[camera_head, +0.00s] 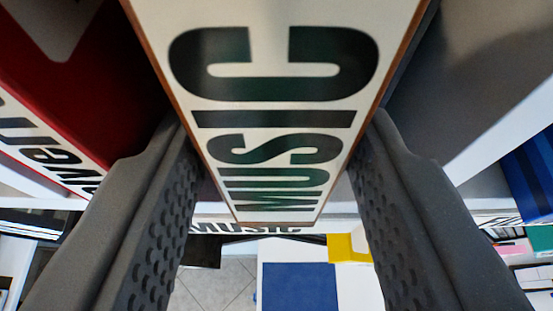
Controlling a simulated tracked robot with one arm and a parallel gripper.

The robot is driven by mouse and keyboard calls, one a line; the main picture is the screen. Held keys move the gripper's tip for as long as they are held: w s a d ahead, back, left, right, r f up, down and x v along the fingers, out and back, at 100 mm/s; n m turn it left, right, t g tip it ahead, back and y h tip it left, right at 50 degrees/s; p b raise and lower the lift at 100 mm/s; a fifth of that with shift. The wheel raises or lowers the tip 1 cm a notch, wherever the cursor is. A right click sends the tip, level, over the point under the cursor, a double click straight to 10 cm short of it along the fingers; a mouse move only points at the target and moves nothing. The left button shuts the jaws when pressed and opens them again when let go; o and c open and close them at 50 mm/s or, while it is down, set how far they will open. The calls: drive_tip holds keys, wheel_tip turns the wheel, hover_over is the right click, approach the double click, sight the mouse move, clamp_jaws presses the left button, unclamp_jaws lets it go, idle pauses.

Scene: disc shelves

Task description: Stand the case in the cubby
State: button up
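A case (285,120) with a pale spine, brown edges and dark letters reading MUSIC fills the upper middle. Its spine faces me, with the upper part larger and the lower end farther off. My gripper (278,125) has dark grey ridged fingers on either side of the case. Their tips meet its left and right edges, so it appears held between them. Below the tips, gaps show between the fingers and the case. A white shelf edge carries a partly hidden MUSIC label (245,229) behind the case's lower end. The cubby's inside cannot be made out.
A red case (85,75) with a pale side lettered partly as Travel is close on the left. A grey surface (460,75) with a white edge is close on the right. Blue (300,287) and yellow (345,248) items show beyond, with tiled floor (220,285) beside them.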

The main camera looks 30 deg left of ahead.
drive_tip(key=shift+s, duration=0.1)
drive_tip(key=b+v, duration=0.3)
drive_tip(key=v, duration=0.9)
drive_tip(key=s+d+f+m+t+h, duration=0.1)
drive_tip(key=s+d+m+t+h, duration=0.1)
drive_tip(key=d, duration=1.3)
drive_tip(key=s+d+m+t+h, duration=0.2)
drive_tip(key=d+m+h, duration=0.2)
drive_tip(key=d, duration=1.2)
drive_tip(key=shift+s+d+f+h, duration=0.3)
drive_tip(key=shift+f+h, duration=0.1)
drive_tip(key=shift+h, duration=0.1)
wheel_tip(320, 180, down, 13)
drive_tip(key=b, duration=1.2)
drive_tip(key=shift+r, duration=0.25)
